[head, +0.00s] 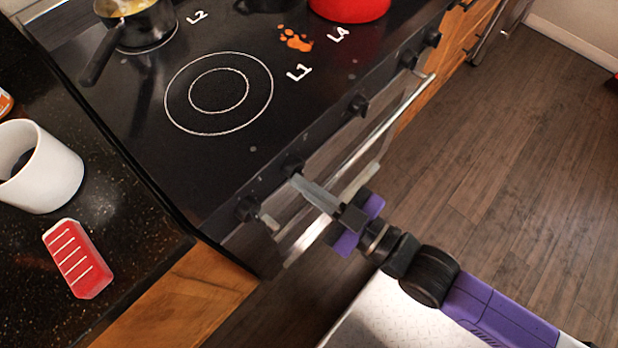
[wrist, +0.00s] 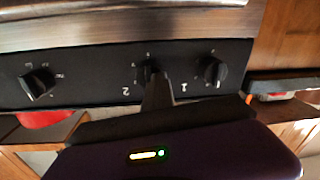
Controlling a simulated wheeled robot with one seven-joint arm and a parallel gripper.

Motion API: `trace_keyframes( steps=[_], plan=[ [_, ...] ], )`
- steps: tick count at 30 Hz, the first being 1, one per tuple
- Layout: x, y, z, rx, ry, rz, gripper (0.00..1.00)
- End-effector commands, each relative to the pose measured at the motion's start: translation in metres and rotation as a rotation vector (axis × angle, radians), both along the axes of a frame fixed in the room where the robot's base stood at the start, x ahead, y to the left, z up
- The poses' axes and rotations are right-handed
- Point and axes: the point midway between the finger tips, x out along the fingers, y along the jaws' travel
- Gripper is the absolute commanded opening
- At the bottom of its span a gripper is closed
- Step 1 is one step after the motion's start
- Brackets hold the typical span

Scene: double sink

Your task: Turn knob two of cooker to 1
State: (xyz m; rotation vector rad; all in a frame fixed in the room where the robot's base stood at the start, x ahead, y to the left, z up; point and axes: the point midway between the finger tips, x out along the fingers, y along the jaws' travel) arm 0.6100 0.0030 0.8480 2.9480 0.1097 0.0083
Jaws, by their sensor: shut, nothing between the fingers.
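The cooker's front panel carries a row of black knobs. Knob two (head: 293,168) is the second from the near left end in the head view. In the wrist view, knob two (wrist: 147,74) sits by the printed "2", partly hidden behind my finger. My gripper (head: 297,180) is shut and empty, with its tip right at knob two. In the wrist view my gripper (wrist: 156,78) overlaps the knob's lower right side. I cannot tell whether it touches. Knob two's pointer direction is hidden. Knob one (wrist: 212,71) is just right, by the "1".
Another knob (wrist: 38,84) is left of knob two. The oven handle (head: 400,110) runs below the panel. A pan (head: 145,28) and a red pot (head: 347,8) stand on the hob (head: 140,125). A white mug (head: 50,165) and a red-topped item (head: 78,260) are on the counter. The floor is clear.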

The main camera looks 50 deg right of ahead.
Motion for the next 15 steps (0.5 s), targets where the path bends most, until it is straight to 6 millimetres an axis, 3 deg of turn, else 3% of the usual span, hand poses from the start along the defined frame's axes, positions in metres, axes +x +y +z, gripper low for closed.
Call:
trace_keyframes(
  steps=[13, 15],
  plan=[
    [0.0013, -0.0074, 0.001, -0.008, -0.004, -0.013, 0.0],
    [0.0002, -0.0081, 0.0015, -0.006, -0.004, -0.013, 0.14]
  ],
)
